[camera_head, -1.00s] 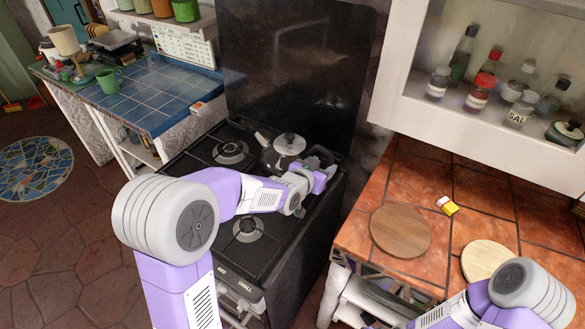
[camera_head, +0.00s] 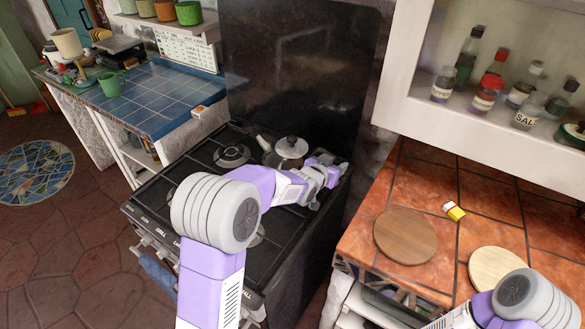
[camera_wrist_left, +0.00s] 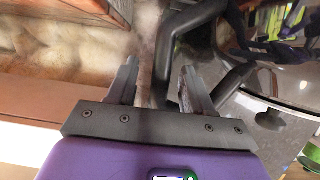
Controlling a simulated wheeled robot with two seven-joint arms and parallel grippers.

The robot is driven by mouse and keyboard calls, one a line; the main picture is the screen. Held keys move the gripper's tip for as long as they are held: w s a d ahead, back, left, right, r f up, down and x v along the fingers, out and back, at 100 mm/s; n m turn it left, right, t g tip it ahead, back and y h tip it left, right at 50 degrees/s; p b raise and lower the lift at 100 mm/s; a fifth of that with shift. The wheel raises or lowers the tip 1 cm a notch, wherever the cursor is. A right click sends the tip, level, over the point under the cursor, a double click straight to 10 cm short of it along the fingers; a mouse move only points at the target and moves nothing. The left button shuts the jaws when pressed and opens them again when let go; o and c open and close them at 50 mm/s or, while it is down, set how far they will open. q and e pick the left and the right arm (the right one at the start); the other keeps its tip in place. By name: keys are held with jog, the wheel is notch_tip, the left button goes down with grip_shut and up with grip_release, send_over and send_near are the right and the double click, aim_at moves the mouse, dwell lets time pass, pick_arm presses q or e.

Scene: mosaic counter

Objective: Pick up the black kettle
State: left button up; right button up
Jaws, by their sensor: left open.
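The kettle (camera_head: 291,147) stands on the back of the black stove, with a shiny lid and a spout to its left. My left gripper (camera_head: 335,166) is just right of it, beyond my forearm, which covers the kettle's front. In the left wrist view the kettle's glossy dark body (camera_wrist_left: 275,85) fills the right side. Its black handle (camera_wrist_left: 185,22) curves down between the open fingers of my left gripper (camera_wrist_left: 158,85). The fingers are not closed on it; whether one touches it I cannot tell. My right arm shows at the lower right; its gripper is out of view.
The stove (camera_head: 190,165) has bare burners left of the kettle and a tall black back panel (camera_head: 295,75) behind. A white shelf with bottles hangs above.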

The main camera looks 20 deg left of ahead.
pick_arm(q)
jog(key=shift+c, duration=0.3)
grip_shut()
dwell(1.0)
jog(key=shift+w+r, duration=0.1)
jog(key=shift+r, duration=0.2)
